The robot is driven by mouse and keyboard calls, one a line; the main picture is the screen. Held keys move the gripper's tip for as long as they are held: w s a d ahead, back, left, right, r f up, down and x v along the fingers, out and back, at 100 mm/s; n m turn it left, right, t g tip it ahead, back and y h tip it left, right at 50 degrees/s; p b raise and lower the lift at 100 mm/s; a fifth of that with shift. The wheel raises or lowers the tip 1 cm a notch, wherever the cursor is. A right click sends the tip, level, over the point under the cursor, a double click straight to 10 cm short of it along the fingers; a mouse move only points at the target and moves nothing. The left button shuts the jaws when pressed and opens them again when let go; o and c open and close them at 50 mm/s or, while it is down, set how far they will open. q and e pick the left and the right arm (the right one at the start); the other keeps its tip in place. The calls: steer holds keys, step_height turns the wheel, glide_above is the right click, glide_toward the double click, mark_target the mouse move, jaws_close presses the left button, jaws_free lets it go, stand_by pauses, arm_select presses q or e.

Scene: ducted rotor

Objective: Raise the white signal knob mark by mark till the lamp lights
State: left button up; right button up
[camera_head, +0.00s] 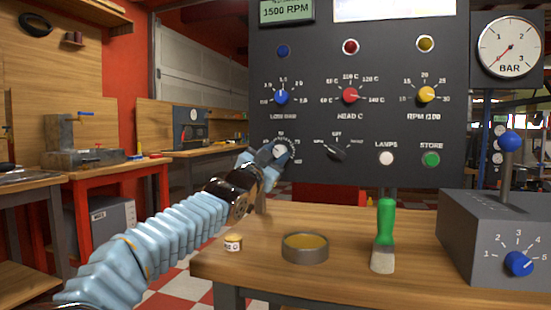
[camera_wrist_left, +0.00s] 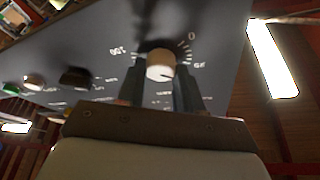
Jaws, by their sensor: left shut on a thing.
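The white signal knob (camera_head: 280,150) is at the lower left of the dark panel (camera_head: 318,75), in a ring of marks partly hidden by my gripper. My left gripper (camera_head: 272,156) reaches up from the left and is shut on this knob. In the left wrist view the white knob (camera_wrist_left: 160,66) sits between the two dark fingers (camera_wrist_left: 160,88), with printed marks around it. Its pointer direction is hard to read. Blue (camera_head: 283,51), red (camera_head: 350,47) and yellow (camera_head: 425,44) lamps sit along the panel's upper part, and none clearly glows. My right gripper is not in view.
Blue, red and yellow knobs, a black selector (camera_head: 337,150), a white LAMPS button (camera_head: 386,158) and a green STORE button (camera_head: 431,159) share the panel.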

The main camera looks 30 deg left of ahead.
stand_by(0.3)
arm_select(q)
steer(key=o, duration=1)
steer(key=shift+o, duration=0.2)
steer(key=v, duration=1.2)
steer(key=shift+b, duration=0.3)
steer(key=shift+s, duration=0.1)
